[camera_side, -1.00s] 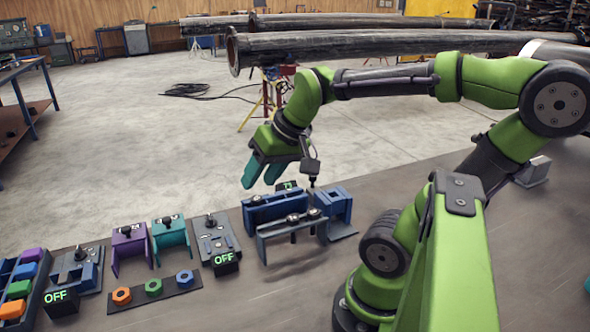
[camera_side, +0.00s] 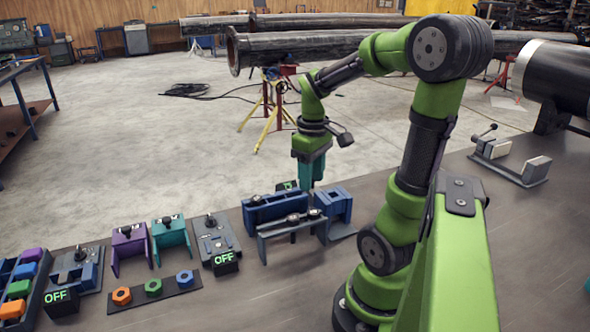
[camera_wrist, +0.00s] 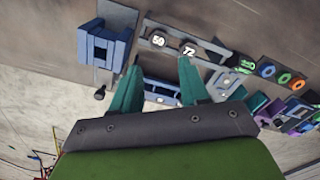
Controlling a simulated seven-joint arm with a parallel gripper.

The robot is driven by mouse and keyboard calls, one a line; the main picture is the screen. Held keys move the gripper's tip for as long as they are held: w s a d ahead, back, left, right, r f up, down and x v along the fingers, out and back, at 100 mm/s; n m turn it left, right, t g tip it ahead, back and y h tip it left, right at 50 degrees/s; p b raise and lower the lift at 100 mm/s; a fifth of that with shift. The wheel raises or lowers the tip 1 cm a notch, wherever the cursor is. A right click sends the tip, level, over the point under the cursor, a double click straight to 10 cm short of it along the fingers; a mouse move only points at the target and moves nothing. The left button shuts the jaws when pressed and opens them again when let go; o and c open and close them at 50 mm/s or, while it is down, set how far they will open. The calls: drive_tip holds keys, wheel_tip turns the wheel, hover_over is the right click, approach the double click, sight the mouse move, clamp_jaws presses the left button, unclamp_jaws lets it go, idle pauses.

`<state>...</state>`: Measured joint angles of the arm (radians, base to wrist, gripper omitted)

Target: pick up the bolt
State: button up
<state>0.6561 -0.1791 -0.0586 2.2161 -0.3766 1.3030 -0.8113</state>
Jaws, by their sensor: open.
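My gripper (camera_side: 311,184) points straight down above the back of the bolt racks, and its teal fingers are apart. In the wrist view, the gripper (camera_wrist: 158,80) has nothing visible held between its fingers. A dark-headed bolt (camera_wrist: 99,94) stands beside the blue block, left of the fingers. Two round-headed bolts marked 50 (camera_wrist: 158,41) and 72 (camera_wrist: 188,50) sit in the grey rack; they also show in the side view (camera_side: 293,218). A blue rack (camera_wrist: 160,88) lies below the fingers with a dark bolt head (camera_side: 256,199) on it. I cannot tell which bolt is meant.
The blue block (camera_side: 335,203) stands right of the racks. Left are a grey switch fixture (camera_side: 212,238) with an OFF display, teal (camera_side: 171,233) and purple (camera_side: 128,246) stands, and a strip of coloured nuts (camera_side: 153,288). The bench front is clear.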

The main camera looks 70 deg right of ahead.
sight(312, 211)
drive_tip(key=f, duration=0.8)
drive_tip(key=shift+s, duration=0.2)
clamp_jaws()
